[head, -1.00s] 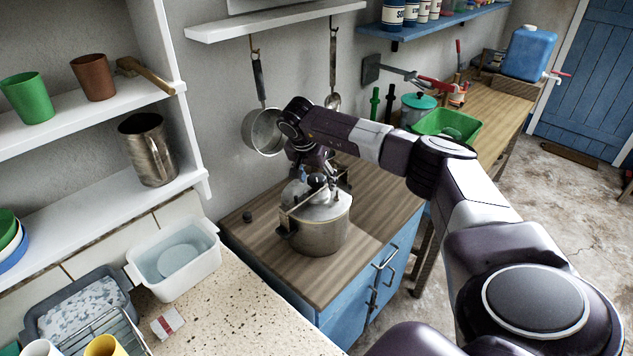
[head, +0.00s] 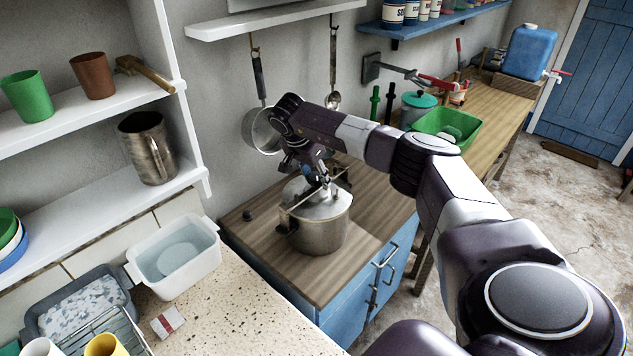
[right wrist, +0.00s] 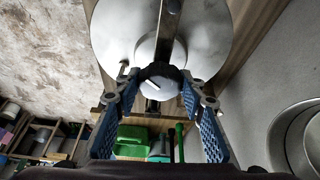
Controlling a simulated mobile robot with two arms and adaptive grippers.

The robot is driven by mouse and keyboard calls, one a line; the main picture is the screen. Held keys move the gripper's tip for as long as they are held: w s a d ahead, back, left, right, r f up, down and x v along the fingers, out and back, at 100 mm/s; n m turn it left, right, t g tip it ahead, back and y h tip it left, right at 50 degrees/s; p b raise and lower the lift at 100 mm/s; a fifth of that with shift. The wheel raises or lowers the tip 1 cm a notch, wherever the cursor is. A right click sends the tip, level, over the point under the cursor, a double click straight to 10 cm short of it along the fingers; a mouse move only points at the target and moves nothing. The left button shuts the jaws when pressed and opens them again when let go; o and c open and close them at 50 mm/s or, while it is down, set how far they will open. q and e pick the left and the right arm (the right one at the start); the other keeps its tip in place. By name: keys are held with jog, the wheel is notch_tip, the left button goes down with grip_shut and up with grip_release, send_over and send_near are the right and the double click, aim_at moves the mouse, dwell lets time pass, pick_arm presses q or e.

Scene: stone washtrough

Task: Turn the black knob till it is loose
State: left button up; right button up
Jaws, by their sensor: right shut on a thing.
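A steel pot with a lid and a clamp bar across it (head: 322,232) stands on the wooden worktop. The black knob (right wrist: 158,84) sits on the middle of the bar; it bears a white mark in the right wrist view. My right gripper (right wrist: 159,88) has its two blue-padded fingers on either side of the knob and is shut on it. In the head view my right gripper (head: 324,180) is over the pot and mostly hides the knob. My left gripper is not in view.
A small dark round object (head: 248,215) lies on the worktop left of the pot. A pan (head: 262,130) hangs on the wall behind. A white basin (head: 178,258) stands at the left. A green tub (head: 446,126) is on the far bench. The worktop right of the pot is clear.

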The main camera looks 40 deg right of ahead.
jog(key=n+t+p, duration=0.1)
jog(key=n, duration=0.2)
jog(key=shift+s+d+r, duration=0.1)
jog(key=shift+s, duration=0.05)
jog(key=shift+c, duration=0.2)
jog(key=n+t+y, duration=0.1)
jog(key=n, duration=0.2)
jog(key=shift+n, duration=0.4)
jog(key=n+t+y, duration=0.1)
jog(key=n, duration=0.1)
jog(key=shift+n, duration=0.4)
jog(key=o, duration=0.9)
